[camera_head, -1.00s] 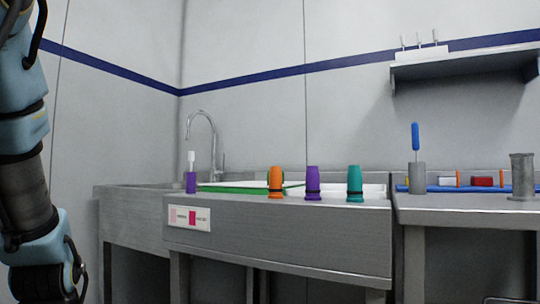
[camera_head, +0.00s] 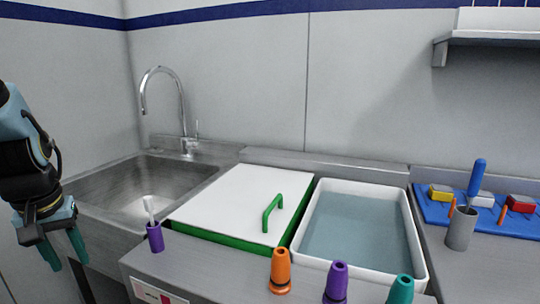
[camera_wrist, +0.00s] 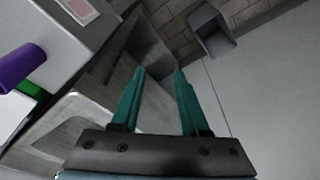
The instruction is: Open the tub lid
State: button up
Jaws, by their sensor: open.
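The tub lid (camera_head: 232,200) is a white flat panel with a green front edge, lying shut over a tub set in the counter. Its green handle (camera_head: 271,213) stands up near the lid's right side. In the wrist view only a bit of green and white edge shows at the left, behind a purple cup. My gripper (camera_head: 64,262) is at the left of the head view, in front of the sink, left of the lid and apart from it. In the wrist view my gripper (camera_wrist: 157,72) has its two teal fingers spread, with nothing between them.
A purple cup (camera_head: 155,238) holding a white tool stands at the lid's front left corner. Orange (camera_head: 281,272), purple (camera_head: 336,283) and teal (camera_head: 400,290) cones line the front edge. An open water-filled tub (camera_head: 357,232) is right of the lid. The sink (camera_head: 140,190) is left.

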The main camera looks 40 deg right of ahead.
jog(key=w+d+r+m+p, duration=0.1)
jog(key=d+r+p, duration=0.25)
jog(key=r, duration=0.25)
jog(key=m+g+p, duration=0.1)
jog(key=m+g, duration=0.3)
jog(key=m, duration=0.5)
send_near(272, 203)
jog(key=shift+h, duration=0.4)
jog(key=f, duration=0.2)
jog(key=f+p, duration=0.1)
jog(key=f, duration=0.2)
jog(key=s+f, duration=0.1)
jog(key=f, duration=0.1)
jog(key=shift+f+p, duration=0.35)
jog(key=shift+p, duration=0.05)
jog(key=shift+c, duration=0.4)
jog(key=shift+d, duration=0.1)
grip_shut()
